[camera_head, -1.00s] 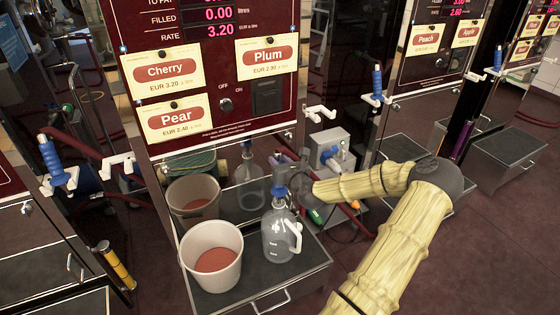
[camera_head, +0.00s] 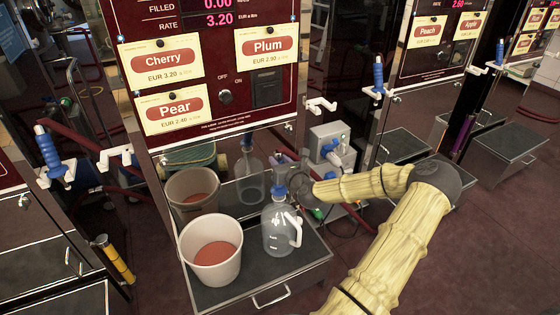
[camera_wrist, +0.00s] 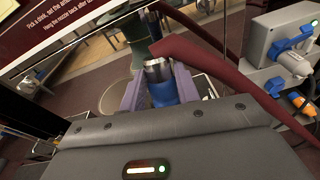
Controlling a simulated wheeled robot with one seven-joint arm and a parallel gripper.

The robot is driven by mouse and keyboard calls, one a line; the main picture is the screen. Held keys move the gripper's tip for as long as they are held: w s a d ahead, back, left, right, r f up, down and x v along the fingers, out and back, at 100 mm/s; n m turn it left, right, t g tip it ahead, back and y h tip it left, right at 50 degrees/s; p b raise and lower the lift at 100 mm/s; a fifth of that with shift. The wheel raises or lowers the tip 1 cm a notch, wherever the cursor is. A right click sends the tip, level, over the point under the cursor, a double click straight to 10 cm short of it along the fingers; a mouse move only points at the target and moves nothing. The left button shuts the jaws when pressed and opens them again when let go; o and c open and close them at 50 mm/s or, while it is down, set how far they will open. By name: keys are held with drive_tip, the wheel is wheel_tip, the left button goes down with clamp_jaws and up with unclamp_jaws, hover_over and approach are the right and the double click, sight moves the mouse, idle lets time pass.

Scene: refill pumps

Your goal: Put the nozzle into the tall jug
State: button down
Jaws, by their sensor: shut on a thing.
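The tall jug (camera_head: 279,232) is clear, with a narrow neck and a white handle on its right side. It stands upright on a dark platform. My gripper (camera_head: 283,189) is at its mouth, shut on the nozzle, whose blue part (camera_head: 280,191) shows right over the neck. I cannot see whether the spout is inside the neck. In the wrist view my gripper (camera_wrist: 163,95) holds the nozzle's blue body (camera_wrist: 164,92) between purple-grey fingers. A metal collar and a dark red hose (camera_wrist: 205,60) lead from it. The jug's neck is hidden there.
A mirror-like panel behind reflects both. The pump face (camera_head: 205,75) rises close behind.

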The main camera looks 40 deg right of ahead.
drive_tip(key=shift+f, duration=0.35)
drive_tip(key=c, duration=0.9)
unclamp_jaws()
drive_tip(key=shift+c, duration=0.2)
drive_tip(key=shift+s, duration=0.15)
drive_tip(key=p+v, duration=0.3)
drive_tip(key=v, duration=1.4)
drive_tip(key=shift+p, duration=0.3)
drive_tip(key=shift+r, duration=0.1)
